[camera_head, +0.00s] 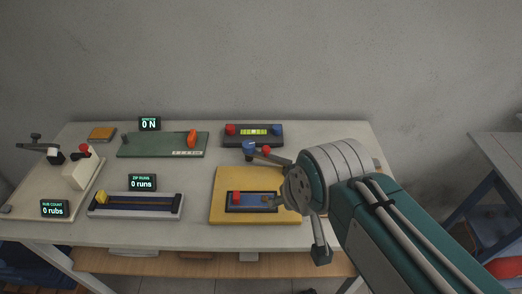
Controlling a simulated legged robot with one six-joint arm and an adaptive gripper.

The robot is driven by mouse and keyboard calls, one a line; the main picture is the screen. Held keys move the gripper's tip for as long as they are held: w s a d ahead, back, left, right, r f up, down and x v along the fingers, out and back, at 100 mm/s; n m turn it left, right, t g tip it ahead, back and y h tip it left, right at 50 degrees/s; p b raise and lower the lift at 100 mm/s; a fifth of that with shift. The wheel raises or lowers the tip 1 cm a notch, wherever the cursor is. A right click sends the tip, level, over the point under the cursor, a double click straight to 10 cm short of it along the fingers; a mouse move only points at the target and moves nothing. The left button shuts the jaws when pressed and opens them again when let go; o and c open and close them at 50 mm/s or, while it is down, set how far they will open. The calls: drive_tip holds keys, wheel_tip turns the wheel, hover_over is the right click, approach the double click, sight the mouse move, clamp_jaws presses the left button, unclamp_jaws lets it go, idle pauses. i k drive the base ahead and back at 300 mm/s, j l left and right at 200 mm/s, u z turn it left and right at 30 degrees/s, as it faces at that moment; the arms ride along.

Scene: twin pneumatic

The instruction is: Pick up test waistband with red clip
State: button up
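A yellow board (219,180) lies at the table's front middle. On it is a dark frame (230,208) with a blue strip (253,198) and a red block (236,197) at its left end. This may be the waistband with the red clip; I cannot tell for sure. My gripper (287,202) reaches in from the right, over the board's right side. Its fingers look spread wide, one toward the back left and one toward the front, with nothing seen between them. My wrist hides the board's right edge and the strip's right end.
A black base (254,141) with red and blue ends stands behind the board. Left are a green plate (150,145), a grey-framed tray (105,207) and a cream rig (81,173).

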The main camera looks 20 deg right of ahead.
sight(237, 200)
drive_tip(key=i+j+z, duration=0.1)
drive_tip(key=j+z, duration=0.3)
drive_tip(key=j, duration=0.75)
drive_tip(key=j+z, duration=0.35)
drive_tip(key=j, duration=0.8)
